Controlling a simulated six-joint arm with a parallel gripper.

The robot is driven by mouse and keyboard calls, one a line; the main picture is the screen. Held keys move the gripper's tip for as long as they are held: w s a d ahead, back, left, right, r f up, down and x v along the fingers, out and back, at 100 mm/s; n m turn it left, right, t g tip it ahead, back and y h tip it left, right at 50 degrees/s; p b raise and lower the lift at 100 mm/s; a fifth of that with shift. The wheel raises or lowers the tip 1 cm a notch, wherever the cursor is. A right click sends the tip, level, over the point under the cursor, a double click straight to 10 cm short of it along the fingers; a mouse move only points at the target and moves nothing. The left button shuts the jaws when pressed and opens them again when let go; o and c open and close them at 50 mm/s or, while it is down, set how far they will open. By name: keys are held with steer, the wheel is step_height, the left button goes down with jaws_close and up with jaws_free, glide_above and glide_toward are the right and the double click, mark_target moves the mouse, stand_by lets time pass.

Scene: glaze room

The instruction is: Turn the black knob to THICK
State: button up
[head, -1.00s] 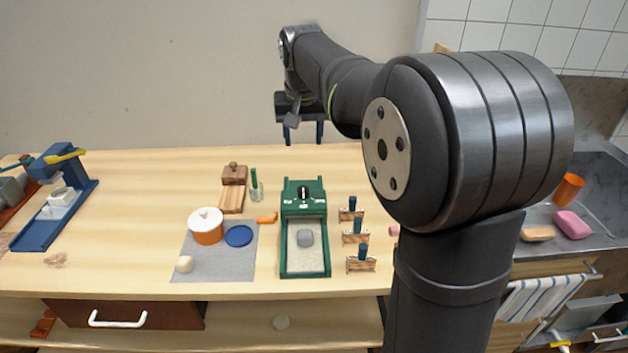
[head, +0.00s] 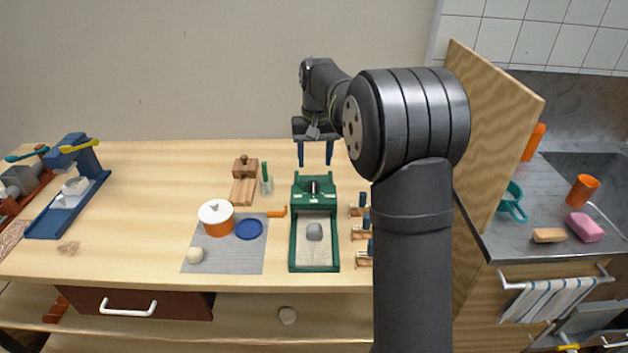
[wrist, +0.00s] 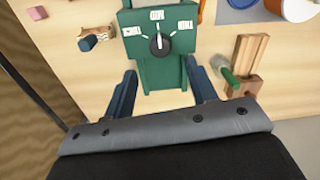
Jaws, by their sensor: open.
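The black knob (head: 313,187) sits on the raised back part of the green device (head: 292,232), which has a shallow sand-coloured bed with a grey lump in it. In the wrist view the knob (wrist: 160,43) carries a white pointer line, aimed at the middle label, which seems to read MID. A label stands on each side; their lettering is too small to read surely. My gripper (head: 315,165) is open and empty above and behind the knob. In the wrist view its two blue fingers (wrist: 160,68) are apart, with the green body between them and the knob beyond their tips.
Small wooden stands with blue pegs (head: 359,233) are close right of the device. A wooden block (head: 245,168), a glass with a green stick (head: 266,182), an orange pot (head: 217,217) and a blue dish (head: 249,229) lie left. A tall wooden panel (head: 490,120) stands right.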

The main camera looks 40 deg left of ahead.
mark_target(314, 183)
step_height(314, 183, down, 8)
steer(key=shift+s+a+r, duration=0.1)
steer(key=shift+r, duration=0.05)
steer(key=c, duration=1)
steer(key=shift+n, duration=0.3)
steer(key=n, duration=0.5)
steer(key=shift+n, duration=0.3)
steer(key=n, duration=0.5)
steer(key=shift+r+n, duration=0.1)
steer(key=shift+n, duration=0.2)
steer(key=shift+a, duration=0.1)
